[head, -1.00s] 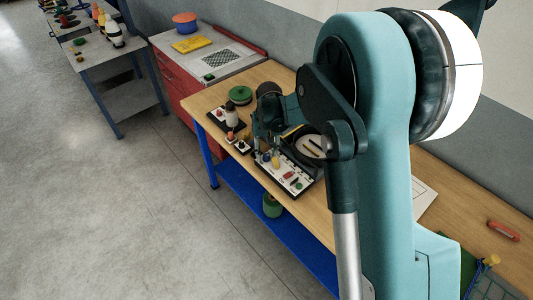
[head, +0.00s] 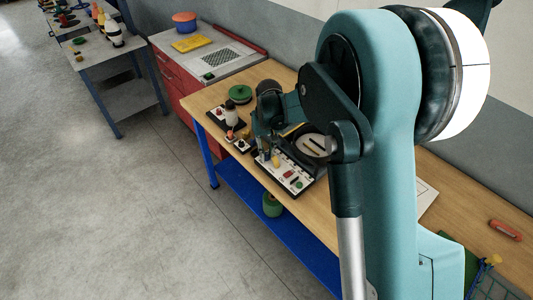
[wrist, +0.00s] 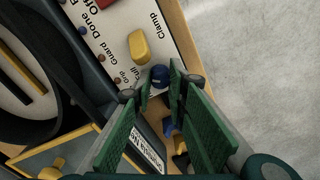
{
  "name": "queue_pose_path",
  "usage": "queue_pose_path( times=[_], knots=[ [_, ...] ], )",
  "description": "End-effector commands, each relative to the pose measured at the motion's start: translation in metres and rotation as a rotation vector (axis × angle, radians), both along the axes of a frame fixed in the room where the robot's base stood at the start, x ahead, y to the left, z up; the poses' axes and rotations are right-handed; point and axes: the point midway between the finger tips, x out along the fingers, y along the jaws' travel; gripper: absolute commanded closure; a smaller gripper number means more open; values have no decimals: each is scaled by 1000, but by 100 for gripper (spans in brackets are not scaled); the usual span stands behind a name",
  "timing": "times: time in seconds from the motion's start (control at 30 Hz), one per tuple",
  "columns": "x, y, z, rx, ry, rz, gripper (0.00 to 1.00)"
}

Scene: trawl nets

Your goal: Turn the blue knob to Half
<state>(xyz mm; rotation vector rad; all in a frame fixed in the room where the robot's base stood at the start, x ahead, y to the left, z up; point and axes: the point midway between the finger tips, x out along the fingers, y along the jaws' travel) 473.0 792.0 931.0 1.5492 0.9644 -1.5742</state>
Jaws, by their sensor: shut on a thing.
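The blue knob (wrist: 160,75) is near the end of a white control panel (wrist: 110,32) in the wrist view. My gripper (wrist: 161,84) reaches it with its green-padded fingers, one on each side, and is shut on it. Small printed words stand beside the knob; one looks like "Full", and the knob's pointer direction cannot be made out. A yellow knob (wrist: 139,47) stands just beyond it, near the word "Clamp". In the head view, the panel (head: 297,184) lies on the wooden bench and my gripper (head: 264,158) is at its left end, hiding the blue knob.
A dark machine with a round plate (head: 313,145) stands close behind the panel. Small boxes with knobs (head: 243,145) and a green round object (head: 240,93) lie to the left on the bench (head: 205,98). The floor in front is clear.

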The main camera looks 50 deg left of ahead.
Motion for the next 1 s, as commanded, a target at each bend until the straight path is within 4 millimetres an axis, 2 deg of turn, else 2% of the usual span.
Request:
queue_pose_path(
  times=[0.7, 1.0],
  knots=[
    [-1, 1, -1, 1, 1, 619, 96],
    [-1, 1, 0, 0, 1, 782, 96]
  ],
)
